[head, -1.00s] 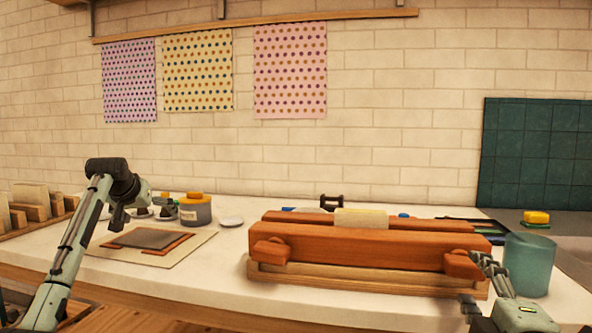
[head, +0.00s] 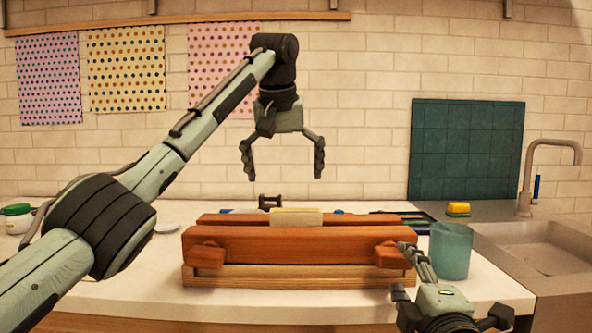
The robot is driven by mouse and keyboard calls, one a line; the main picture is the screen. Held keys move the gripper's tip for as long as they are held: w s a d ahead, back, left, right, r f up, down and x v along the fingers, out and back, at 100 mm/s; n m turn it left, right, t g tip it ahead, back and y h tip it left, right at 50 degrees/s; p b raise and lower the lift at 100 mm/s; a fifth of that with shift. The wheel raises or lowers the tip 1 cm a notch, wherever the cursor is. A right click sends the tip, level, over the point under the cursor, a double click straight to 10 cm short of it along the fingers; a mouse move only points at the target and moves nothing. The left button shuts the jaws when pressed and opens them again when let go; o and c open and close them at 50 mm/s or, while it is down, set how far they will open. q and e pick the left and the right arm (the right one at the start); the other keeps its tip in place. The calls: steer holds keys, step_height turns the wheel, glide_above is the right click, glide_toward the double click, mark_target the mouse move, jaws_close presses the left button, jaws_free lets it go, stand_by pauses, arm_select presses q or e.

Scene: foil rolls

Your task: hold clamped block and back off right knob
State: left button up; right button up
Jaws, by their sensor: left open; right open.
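The wooden clamp (head: 290,246) lies on the worktop, its reddish jaws above a paler base. A pale block (head: 297,217) sits between the jaws, its top showing above the front jaw. The left knob (head: 207,255) and the right knob (head: 389,255) are on the front jaw. My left gripper (head: 282,172) is open and empty, pointing down above the block with a clear gap. My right gripper (head: 425,270) is open near the right knob, one finger close to the knob's right side. I cannot tell whether they touch.
A teal cup (head: 451,251) stands close to the right of my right gripper. A dark spool (head: 270,202) stands behind the clamp. A white dish (head: 167,227) lies left.

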mark_target(296, 211)
arm_select(q)
steer(key=shift+y, duration=0.3)
steer(key=w+f, duration=0.1)
steer(key=f, duration=0.2)
steer(key=d+f, duration=0.1)
steer(key=f, duration=0.2)
steer(key=w+d+f, duration=0.1)
steer(key=f, duration=0.3)
steer(key=shift+w+d, duration=0.1)
steer(key=shift+w, duration=0.25)
steer(key=c, duration=1)
stand_by(0.3)
arm_select(e)
steer(key=shift+w, duration=0.1)
steer(key=shift+w, duration=1.75)
